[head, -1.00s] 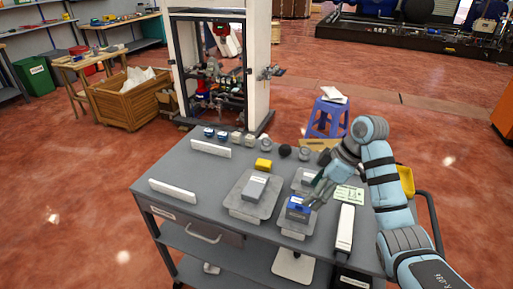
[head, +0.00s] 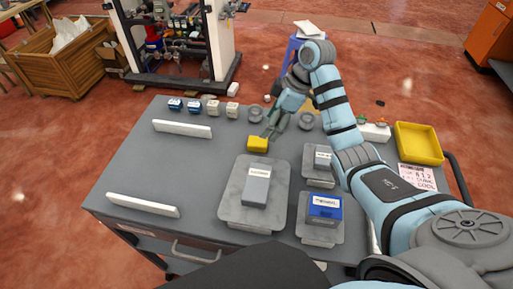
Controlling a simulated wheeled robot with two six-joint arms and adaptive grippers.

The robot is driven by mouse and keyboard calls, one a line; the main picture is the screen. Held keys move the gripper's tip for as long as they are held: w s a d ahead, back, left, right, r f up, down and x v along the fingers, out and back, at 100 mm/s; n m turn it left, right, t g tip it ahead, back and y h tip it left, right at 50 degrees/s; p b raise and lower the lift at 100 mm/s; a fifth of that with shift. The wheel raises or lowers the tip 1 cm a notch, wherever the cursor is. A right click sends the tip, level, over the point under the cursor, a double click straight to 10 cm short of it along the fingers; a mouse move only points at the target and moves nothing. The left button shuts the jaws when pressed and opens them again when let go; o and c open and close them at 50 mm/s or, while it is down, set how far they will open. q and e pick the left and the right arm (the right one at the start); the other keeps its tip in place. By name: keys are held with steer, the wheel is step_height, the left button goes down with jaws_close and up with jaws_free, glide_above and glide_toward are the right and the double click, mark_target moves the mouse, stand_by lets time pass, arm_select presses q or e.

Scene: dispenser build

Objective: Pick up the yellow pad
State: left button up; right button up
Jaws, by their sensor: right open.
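The yellow pad (head: 257,144) is a small block lying on the grey cart top (head: 140,165), behind the large grey plate with the grey block. My right gripper (head: 269,134) is just to the right of the pad and above the table, with its fingers pointing down and left toward it. Its fingers are open with nothing between them; whether a finger touches the pad I cannot tell. My left gripper is not in view.
A grey block (head: 256,185) and a blue block (head: 324,207) stand on grey plates at the front. Small blue and white pieces (head: 193,106) line the back edge. White bars (head: 182,129) lie at left. A yellow tray (head: 418,144) is at right.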

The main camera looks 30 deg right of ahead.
mark_target(259, 141)
steer(key=shift+s+a+f, duration=0.25)
steer(key=shift+a+f, duration=0.45)
steer(key=shift+f, duration=0.1)
steer(key=shift+x, duration=0.9)
steer(key=f, duration=0.1)
steer(key=w+f, duration=0.1)
steer(key=f, duration=0.1)
steer(key=w+f, duration=0.1)
steer(key=shift+w+a+f+b, duration=0.1)
steer(key=shift+a+f+b, duration=0.05)
steer(key=shift+a+b, duration=0.25)
steer(key=shift+s, duration=0.3)
steer(key=shift+r, duration=0.25)
steer(key=shift+c, duration=1.3)
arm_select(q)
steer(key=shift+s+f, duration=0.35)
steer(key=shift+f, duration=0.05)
arm_select(e)
steer(key=c, duration=0.8)
